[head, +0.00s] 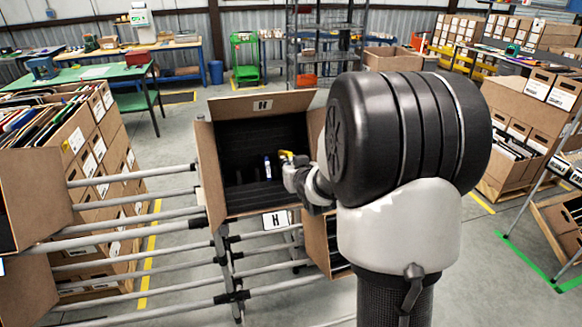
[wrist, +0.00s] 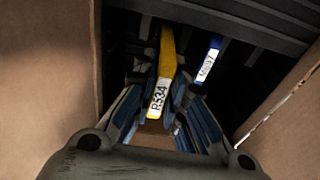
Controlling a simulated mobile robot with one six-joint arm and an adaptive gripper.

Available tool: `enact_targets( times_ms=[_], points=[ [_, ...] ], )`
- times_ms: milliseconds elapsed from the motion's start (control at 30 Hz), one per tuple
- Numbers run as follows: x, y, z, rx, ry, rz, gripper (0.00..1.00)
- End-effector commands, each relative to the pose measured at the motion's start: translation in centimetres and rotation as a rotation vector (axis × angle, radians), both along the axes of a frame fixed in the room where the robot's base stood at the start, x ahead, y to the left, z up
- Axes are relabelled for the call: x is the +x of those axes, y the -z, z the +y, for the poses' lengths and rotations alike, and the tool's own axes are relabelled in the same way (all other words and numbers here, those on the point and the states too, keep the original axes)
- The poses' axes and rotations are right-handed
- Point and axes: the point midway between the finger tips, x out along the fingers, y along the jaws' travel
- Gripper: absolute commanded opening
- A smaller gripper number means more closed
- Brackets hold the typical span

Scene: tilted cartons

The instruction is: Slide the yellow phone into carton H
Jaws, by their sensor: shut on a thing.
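Carton H (head: 212,175) is an open brown carton with a black slotted inside, tilted toward me on a pipe rack, with an H label on its top flap. My gripper (head: 288,162) is at its opening, shut on the yellow phone (head: 286,154). In the wrist view the yellow phone (wrist: 167,55) sits between the fingers (wrist: 158,118), its R534 label toward me and its far end toward the dark slots. A blue phone (wrist: 207,60) with a white label stands in the carton just right of it; the head view shows it too (head: 267,167). My arm hides the carton's right side.
Carton flaps stand close on both sides in the wrist view, left (wrist: 45,70) and right (wrist: 285,105). Grey rack pipes (head: 130,228) run left of the carton. Another carton (head: 316,242) sits below right. Cartons of folders (head: 75,145) stand at the left.

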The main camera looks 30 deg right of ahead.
Motion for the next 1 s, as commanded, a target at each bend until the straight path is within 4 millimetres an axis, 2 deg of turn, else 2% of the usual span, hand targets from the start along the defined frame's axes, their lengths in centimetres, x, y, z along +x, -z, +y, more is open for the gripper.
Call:
enact_targets(
  times_ms=[1000],
  points=[
    [2.9, 2.0, -0.8, 0.000, -0.001, -0.002, 0.00]
  ],
)
